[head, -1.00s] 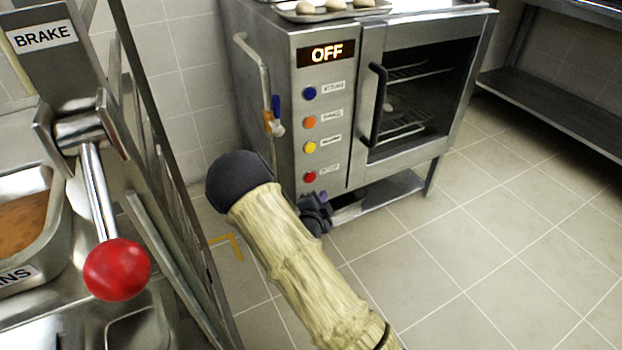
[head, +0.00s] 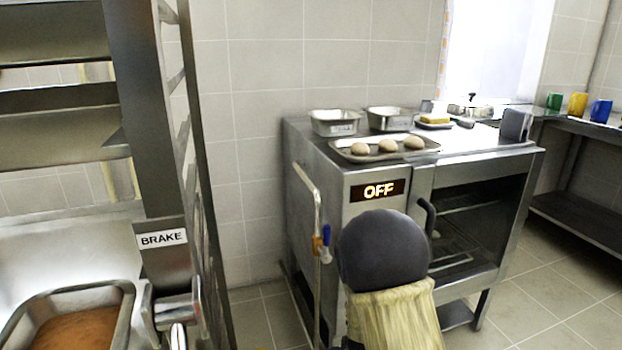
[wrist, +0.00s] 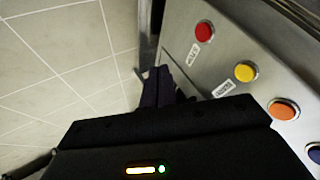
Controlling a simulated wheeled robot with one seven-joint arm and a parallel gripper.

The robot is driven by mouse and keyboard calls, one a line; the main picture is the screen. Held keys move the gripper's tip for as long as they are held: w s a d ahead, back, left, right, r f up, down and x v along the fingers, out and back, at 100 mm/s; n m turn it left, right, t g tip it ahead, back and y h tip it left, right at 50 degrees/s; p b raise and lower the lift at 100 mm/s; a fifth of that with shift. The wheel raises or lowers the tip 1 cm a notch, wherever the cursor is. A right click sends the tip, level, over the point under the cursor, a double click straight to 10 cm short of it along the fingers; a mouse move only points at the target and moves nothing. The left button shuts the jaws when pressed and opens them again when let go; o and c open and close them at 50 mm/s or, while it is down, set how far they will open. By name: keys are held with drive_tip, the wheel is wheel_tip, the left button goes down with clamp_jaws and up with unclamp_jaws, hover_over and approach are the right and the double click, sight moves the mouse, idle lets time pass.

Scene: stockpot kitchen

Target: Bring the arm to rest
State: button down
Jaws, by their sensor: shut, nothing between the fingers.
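My arm shows in the head view as a beige sleeved link with a dark rounded joint, low in front of the oven (head: 362,215). My gripper is hidden behind it there. In the wrist view my gripper (wrist: 160,86) shows its dark fingers together, empty, close beside the oven's front panel. The red button (wrist: 204,31), the yellow button (wrist: 246,71) and the orange button (wrist: 283,109) are on that panel. A blue button (wrist: 314,153) is cut off at the edge. I cannot tell whether the fingers touch the panel. The oven display (head: 378,190) reads OFF.
A tray (head: 425,152) with dough balls and two metal tins (head: 335,122) stand on the oven. A rack with a BRAKE label (head: 162,239) and a pan (head: 105,292) are at left. Free tiled floor (head: 522,318) lies at right.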

drive_tip(key=s+r+n+g+y+p, duration=0.3)
drive_tip(key=s+r+n+g+p, duration=0.35)
drive_tip(key=s+r+n, duration=0.9)
drive_tip(key=s+r+m+p, duration=0.2)
drive_tip(key=r+p, duration=1.6)
drive_tip(key=r, duration=0.1)
drive_tip(key=s+r+m+p, duration=0.2)
drive_tip(key=r+p, duration=1.7)
drive_tip(key=shift+s+d+t, duration=0.25)
drive_tip(key=shift+d+t, duration=0.05)
drive_tip(key=shift+t, duration=0.15)
drive_tip(key=shift+f, duration=0.1)
